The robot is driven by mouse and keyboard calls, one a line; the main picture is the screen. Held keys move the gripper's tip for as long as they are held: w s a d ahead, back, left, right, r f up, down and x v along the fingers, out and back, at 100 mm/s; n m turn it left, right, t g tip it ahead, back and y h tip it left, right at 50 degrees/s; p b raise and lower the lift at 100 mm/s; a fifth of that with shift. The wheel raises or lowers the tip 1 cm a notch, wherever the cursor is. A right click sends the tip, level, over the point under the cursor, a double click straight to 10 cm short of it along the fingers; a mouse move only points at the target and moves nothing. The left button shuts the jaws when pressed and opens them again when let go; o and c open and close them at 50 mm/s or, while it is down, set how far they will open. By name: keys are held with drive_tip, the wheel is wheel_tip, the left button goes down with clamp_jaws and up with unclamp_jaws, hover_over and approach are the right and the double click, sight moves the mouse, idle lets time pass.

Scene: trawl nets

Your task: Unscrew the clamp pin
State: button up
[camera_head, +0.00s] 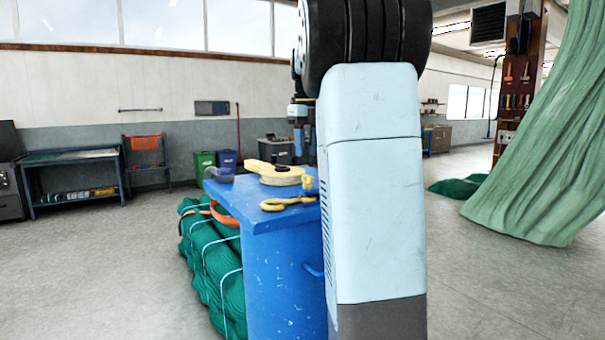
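A blue bench (285,290) stands in front of me, partly hidden by my own arm. On its top lies a yellow hooked or looped piece (275,204) near the front edge. I cannot make out the clamp pin for certain; a small yellow piece (308,183) with blue around it sits at the right, beside my arm. My gripper (299,150) seems to hang above the far side of the bench top, mostly hidden behind my arm. Its fingers are too small and covered to read, and I see nothing clearly held.
A yellow-and-white coil (282,178) and a grey-purple holder (219,175) are on the bench. An orange strap (224,214) hangs at its left edge. Bundled green net (213,262) lies left of it. A green net (545,150) hangs at right. Floor at left is clear.

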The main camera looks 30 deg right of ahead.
sight(307, 176)
wheel_tip(307, 176, down, 7)
drive_tip(key=shift+f, duration=0.1)
idle(0.3)
drive_tip(key=shift+c, duration=0.5)
